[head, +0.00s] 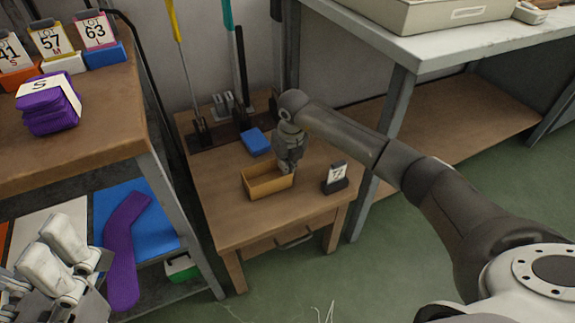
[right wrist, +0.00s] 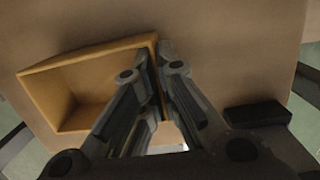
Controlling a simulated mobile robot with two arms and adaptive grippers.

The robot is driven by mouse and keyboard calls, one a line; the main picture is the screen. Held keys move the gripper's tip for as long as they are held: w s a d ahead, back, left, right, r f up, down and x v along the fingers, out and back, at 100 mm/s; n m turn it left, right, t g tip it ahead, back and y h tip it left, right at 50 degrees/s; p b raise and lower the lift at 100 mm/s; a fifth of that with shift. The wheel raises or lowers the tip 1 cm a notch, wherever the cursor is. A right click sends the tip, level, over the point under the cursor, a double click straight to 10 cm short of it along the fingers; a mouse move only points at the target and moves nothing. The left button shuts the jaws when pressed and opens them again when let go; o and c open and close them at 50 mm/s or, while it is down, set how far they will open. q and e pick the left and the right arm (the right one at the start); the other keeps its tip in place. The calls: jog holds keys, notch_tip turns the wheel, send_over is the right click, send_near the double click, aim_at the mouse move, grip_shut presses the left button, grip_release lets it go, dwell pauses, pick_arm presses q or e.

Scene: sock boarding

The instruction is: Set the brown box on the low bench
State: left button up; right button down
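The brown box (head: 267,185), open-topped and empty, is upright at the low wooden bench (head: 240,222); it looks to rest on the top, though a small gap could not be told. My right gripper (head: 287,168) points down at the box's right end. In the right wrist view its fingers (right wrist: 160,58) close on the right wall of the box (right wrist: 85,85), one inside and one outside. My left gripper (head: 98,275) is at the lower left by the shelf, partly cut off; its fingers' opening is unclear.
On the bench, a blue block (head: 256,141) lies behind the box and a dark numbered card holder (head: 335,178) stands to its right. Upright tools stand in a rack (head: 222,115) at the back. A shelf with purple socks (head: 50,103) is left; a white-topped table (head: 440,45) is right.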

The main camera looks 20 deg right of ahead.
jog(key=shift+f, duration=0.2)
jog(key=c, duration=1.6)
grip_release()
jog(key=shift+c, duration=0.2)
